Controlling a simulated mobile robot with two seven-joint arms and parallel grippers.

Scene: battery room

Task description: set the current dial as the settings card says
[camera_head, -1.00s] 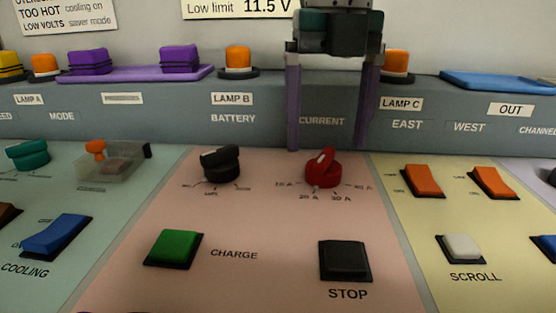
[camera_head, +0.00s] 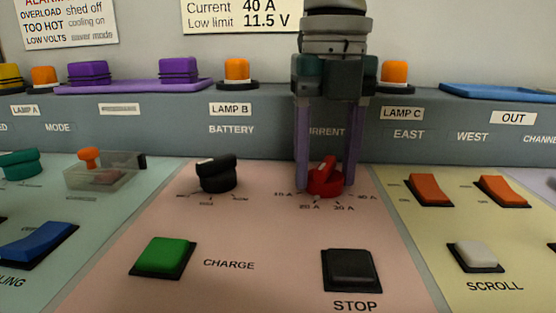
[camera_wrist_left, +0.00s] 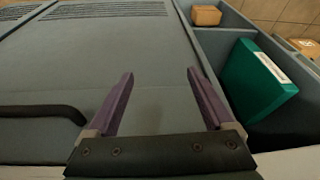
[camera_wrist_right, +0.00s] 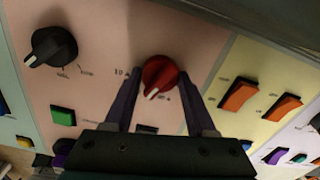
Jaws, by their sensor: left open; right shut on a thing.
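The red current dial (camera_head: 322,182) is on the pink panel, with marks from 10 A at left to 40 A at right. My right gripper (camera_head: 328,186) reaches down from above, fingers either side of the dial, shut on it. The right wrist view shows the dial (camera_wrist_right: 159,76) between the fingers, its white line toward the lower left; I cannot tell which mark it meets. The settings card (camera_head: 238,16) on the back wall reads Current 40 A, Low limit 11.5 V. My left gripper (camera_wrist_left: 160,78) is open and empty above a grey surface, outside the head view.
The black battery dial (camera_head: 216,174) is left of the red dial. The green charge button (camera_head: 163,256) and black stop button (camera_head: 351,268) are nearer. Orange switches (camera_head: 430,188) stand to the right. A green binder (camera_wrist_left: 258,82) is in a bin beside my left gripper.

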